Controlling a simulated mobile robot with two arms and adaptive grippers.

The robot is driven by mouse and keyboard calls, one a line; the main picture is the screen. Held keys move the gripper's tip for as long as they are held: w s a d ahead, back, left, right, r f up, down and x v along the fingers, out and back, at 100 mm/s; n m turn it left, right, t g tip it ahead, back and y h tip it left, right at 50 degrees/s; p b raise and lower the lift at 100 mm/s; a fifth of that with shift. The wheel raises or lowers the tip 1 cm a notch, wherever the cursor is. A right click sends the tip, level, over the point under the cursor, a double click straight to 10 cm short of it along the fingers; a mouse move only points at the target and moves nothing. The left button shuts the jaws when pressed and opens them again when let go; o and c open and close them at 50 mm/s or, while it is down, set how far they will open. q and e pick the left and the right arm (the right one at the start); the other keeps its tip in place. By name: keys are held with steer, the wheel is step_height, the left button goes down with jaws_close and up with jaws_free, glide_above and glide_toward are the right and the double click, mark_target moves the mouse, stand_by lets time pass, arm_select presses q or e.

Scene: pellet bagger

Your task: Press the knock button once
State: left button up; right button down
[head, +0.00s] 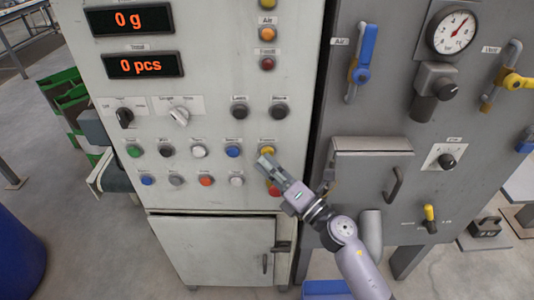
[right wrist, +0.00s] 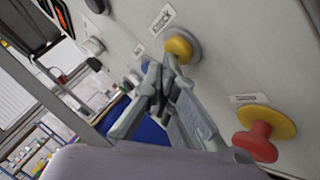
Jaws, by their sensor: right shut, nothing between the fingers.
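A yellow push button (head: 267,150) sits at the right end of the upper button row on the pale control panel. In the right wrist view the same yellow button (right wrist: 179,48) has a label beside it that seems to read "Knock", though it is blurred. My right gripper (head: 265,160) is shut and empty, its fingertips just below the yellow button. In the right wrist view the closed fingertips (right wrist: 165,72) are close to the button's edge; I cannot tell whether they touch it. My left gripper is not in view.
A red mushroom button on a yellow base (right wrist: 256,140) sits near the fingers, partly hidden in the head view. A blue button (head: 233,151) is left of the yellow one. Displays (head: 130,19) read "0 g" and "0 pcs". A grey machine with a gauge (head: 454,31) stands right.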

steer(key=shift+s, duration=0.6)
steer(key=s+p, duration=0.1)
steer(key=s, duration=0.5)
stand_by(0.9)
